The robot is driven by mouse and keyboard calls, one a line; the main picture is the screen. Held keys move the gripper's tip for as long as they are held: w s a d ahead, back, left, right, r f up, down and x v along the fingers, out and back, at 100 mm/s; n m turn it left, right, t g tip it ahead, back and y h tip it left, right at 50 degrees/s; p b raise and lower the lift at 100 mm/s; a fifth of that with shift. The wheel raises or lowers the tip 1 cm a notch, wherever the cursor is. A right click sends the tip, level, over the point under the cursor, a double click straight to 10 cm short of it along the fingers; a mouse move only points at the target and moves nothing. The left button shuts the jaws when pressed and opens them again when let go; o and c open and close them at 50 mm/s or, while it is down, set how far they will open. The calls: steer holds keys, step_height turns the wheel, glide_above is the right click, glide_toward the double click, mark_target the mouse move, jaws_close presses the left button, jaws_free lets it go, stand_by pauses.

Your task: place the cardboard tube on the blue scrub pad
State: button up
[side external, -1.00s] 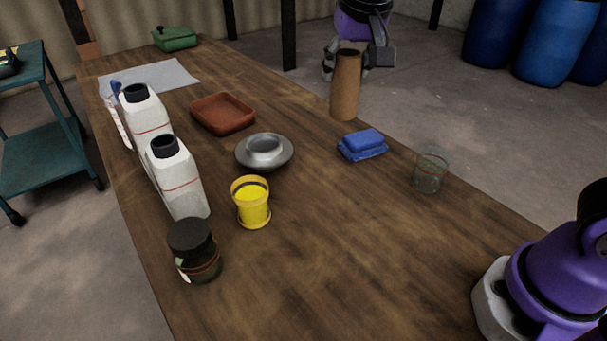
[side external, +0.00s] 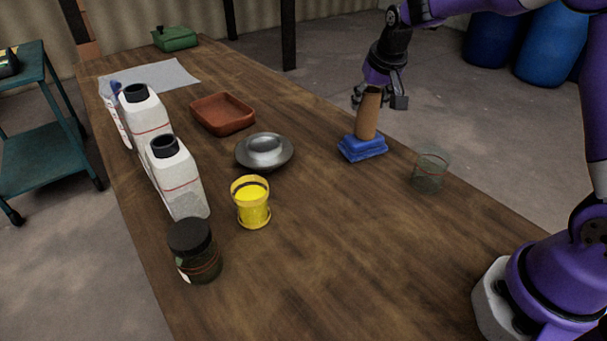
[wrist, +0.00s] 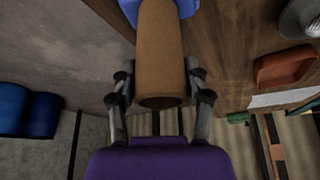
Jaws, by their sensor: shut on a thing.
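The brown cardboard tube (side external: 368,115) is upright above the blue scrub pad (side external: 362,149), and its lower end meets the pad's top in the side view. I cannot tell whether its weight rests there. My gripper (side external: 376,97) is shut on the upper part of the tube, coming from above. In the wrist view the tube (wrist: 162,60) stands between the two fingers (wrist: 160,88), and a bit of the blue pad (wrist: 187,8) shows past its far end. The tube hides part of the pad.
A glass beaker (side external: 431,172) stands right of the pad. A metal dish (side external: 264,152), a terracotta tray (side external: 223,114) and a yellow cup (side external: 252,203) lie to the left. White bottles (side external: 178,180) and a dark jar (side external: 196,252) stand further left. The front middle of the table is clear.

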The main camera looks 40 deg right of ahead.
steer(key=o, duration=1.1)
steer(key=shift+f, duration=0.1)
steer(key=shift+c, duration=0.2)
steer(key=v, duration=1.3)
steer(key=s+a+f+n+y, duration=0.1)
steer(key=s+a+f+n, duration=0.1)
steer(key=s, duration=0.6)
steer(key=s+a+f+n+t+y, duration=0.1)
steer(key=s+a+f+n, duration=0.1)
steer(key=s+a, duration=0.3)
steer(key=s+n, duration=0.1)
steer(key=s, duration=0.3)
steer(key=shift+a+f, duration=0.25)
steer(key=shift+f, duration=0.1)
steer(key=shift+w, duration=0.1)
